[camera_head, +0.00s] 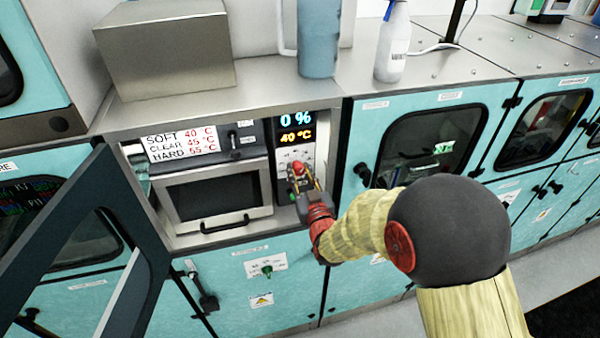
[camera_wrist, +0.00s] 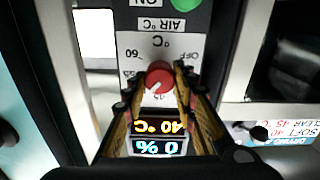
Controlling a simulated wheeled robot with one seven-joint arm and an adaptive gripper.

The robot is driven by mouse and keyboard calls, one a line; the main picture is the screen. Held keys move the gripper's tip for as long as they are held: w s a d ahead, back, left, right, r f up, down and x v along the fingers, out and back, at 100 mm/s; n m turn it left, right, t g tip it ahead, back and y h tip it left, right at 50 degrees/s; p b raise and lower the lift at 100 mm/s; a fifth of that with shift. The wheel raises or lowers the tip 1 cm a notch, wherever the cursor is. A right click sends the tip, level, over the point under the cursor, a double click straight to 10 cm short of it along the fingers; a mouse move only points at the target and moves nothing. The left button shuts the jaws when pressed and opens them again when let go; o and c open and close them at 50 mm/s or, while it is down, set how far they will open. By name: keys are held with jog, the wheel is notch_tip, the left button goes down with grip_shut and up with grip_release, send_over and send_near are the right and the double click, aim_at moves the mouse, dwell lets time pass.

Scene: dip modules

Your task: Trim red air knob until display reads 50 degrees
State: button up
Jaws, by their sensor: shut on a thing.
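The red air knob (camera_wrist: 159,73) sits on a white dial plate marked AIR °C, with OFF on one side and 60 on the other in the upside-down wrist view. The display (camera_wrist: 160,127) reads 40 °C in orange and 0 % in blue; it also shows upright in the head view (camera_head: 296,128). My gripper (camera_wrist: 160,80) is shut on the red knob, one finger on each side of it. In the head view my gripper (camera_head: 300,178) reaches the control panel below the display, with the knob's red top showing between the fingers.
A small oven (camera_head: 213,192) with a dark handle stands left of the panel. A sign (camera_head: 181,143) above it lists SOFT, CLEAR and HARD temperatures. An open dark-framed door (camera_head: 75,235) swings out at left. A blue jug (camera_head: 318,45) and white bottle (camera_head: 392,45) stand on the counter above.

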jog(key=shift+f+m+b, duration=0.1)
jog(key=shift+m+b, duration=0.2)
jog(key=shift+b, duration=0.4)
jog(key=shift+c, duration=0.4)
jog(key=m+b, duration=0.2)
jog(key=b, duration=0.1)
jog(key=shift+f, duration=0.15)
jog(key=m+b, duration=0.5)
jog(key=b, duration=0.3)
jog(key=m+b, duration=0.4)
jog(key=b, duration=0.1)
jog(key=shift+d+m+b, duration=0.1)
jog(key=shift+m+b, duration=0.2)
jog(key=shift+m, duration=0.1)
jog(key=m+b, duration=0.3)
jog(key=shift+b, duration=0.3)
jog(key=shift+m, duration=0.3)
jog(key=o, duration=1.2)
jog(key=shift+c, duration=0.2)
